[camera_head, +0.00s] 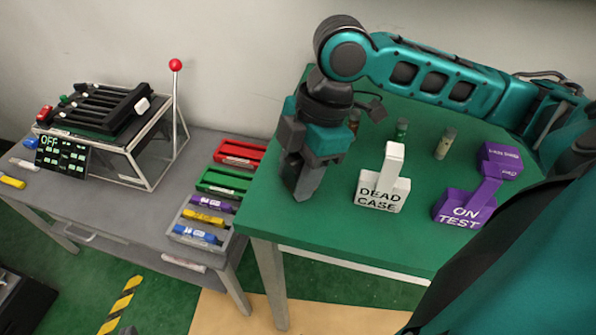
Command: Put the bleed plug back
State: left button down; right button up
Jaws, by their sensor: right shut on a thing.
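My right gripper (301,190) points down over the left part of the green table, its arm coming in from the right. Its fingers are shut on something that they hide. I cannot make out the bleed plug or its seat in this view. My left gripper is not in view. A white block marked DEAD CASE (382,192) stands right of the gripper, apart from it. A purple block marked ON TEST (464,211) stands further right.
Small vials, one green-topped (402,131) and one pale (445,144), stand behind the blocks. A grey bench (150,215) at left bears a black lever fixture (95,107), a red-knobbed lever (175,65) and coloured trays (222,182). The green table's (330,228) front is clear.

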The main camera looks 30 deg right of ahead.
pick_arm(q)
jog(key=shift+r, duration=0.15)
pick_arm(e)
jog(key=o, duration=1.2)
jog(key=shift+c, duration=0.2)
pick_arm(q)
jog(key=shift+w, duration=0.1)
jog(key=shift+a, duration=0.1)
jog(key=p, duration=0.2)
jog(key=s+a+r+p, duration=0.1)
jog(key=shift+a+y+p, duration=0.25)
jog(key=shift+y+p, duration=0.05)
jog(key=shift+p, duration=0.1)
pick_arm(e)
jog(key=v, duration=1.2)
pick_arm(q)
jog(key=shift+r, duration=0.15)
pick_arm(e)
jog(key=shift+s, duration=0.15)
